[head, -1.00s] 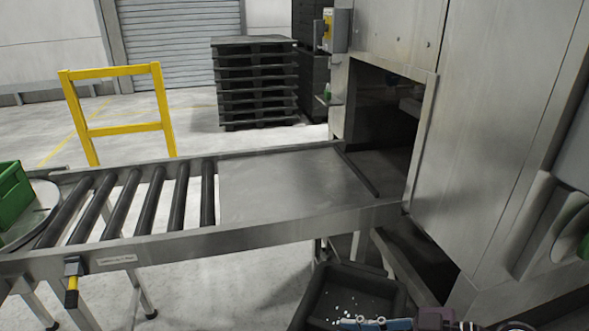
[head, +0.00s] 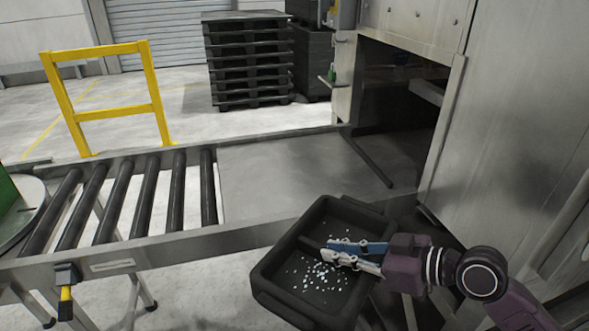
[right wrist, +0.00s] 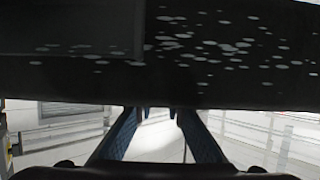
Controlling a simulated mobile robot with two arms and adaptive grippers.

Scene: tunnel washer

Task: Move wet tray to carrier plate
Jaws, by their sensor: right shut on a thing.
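The wet tray (head: 268,268) is a black, divided tray with pale droplets on its surface. In the head view it is tilted, in front of the conveyor's near rail, and overlaps the rail's right part. My right gripper (head: 338,252) is shut on it at its middle divider. In the right wrist view the dark tray (right wrist: 75,75) fills the top, with the right gripper's fingers (right wrist: 160,112) reaching up to it. A flat steel plate (head: 285,170) lies bare between the rollers and the machine opening. My left gripper is not in view.
Black rollers (head: 145,190) run left of the plate, with a green crate (head: 8,208) on a round disc (head: 25,218) at the far left. The washer opening (head: 400,110) is at the right. A yellow barrier (head: 108,100) and stacked black pallets (head: 248,60) stand behind.

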